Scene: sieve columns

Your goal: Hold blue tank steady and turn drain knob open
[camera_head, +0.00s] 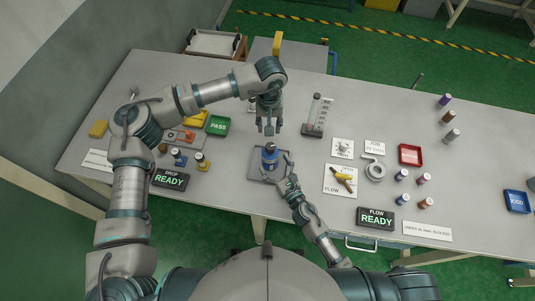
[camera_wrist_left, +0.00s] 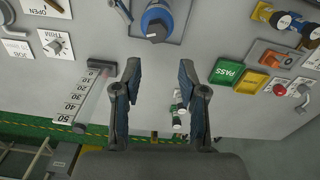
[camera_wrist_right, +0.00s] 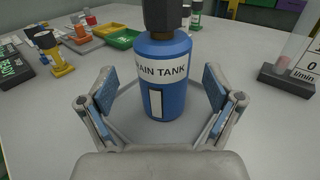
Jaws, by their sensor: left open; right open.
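The blue tank (camera_head: 269,160) stands upright on a shallow grey tray in the head view. Its label, partly cut by the curve, reads "…AIN TANK" in the right wrist view (camera_wrist_right: 165,85). A dark knob-like top (camera_wrist_right: 170,14) sits on it, cut off by the frame edge. The tank also shows at the top of the left wrist view (camera_wrist_left: 155,18). My right gripper (camera_head: 288,168) is open beside the tank, with its fingers to either side of the tank's near face. My left gripper (camera_head: 269,129) is open and empty, beyond the tank and apart from it.
A flow gauge (camera_head: 318,116) stands right of my left gripper. Green PASS (camera_head: 218,125) and red (camera_head: 410,155) trays and several small bottles stand around. Bare table lies between the tank and the gauge.

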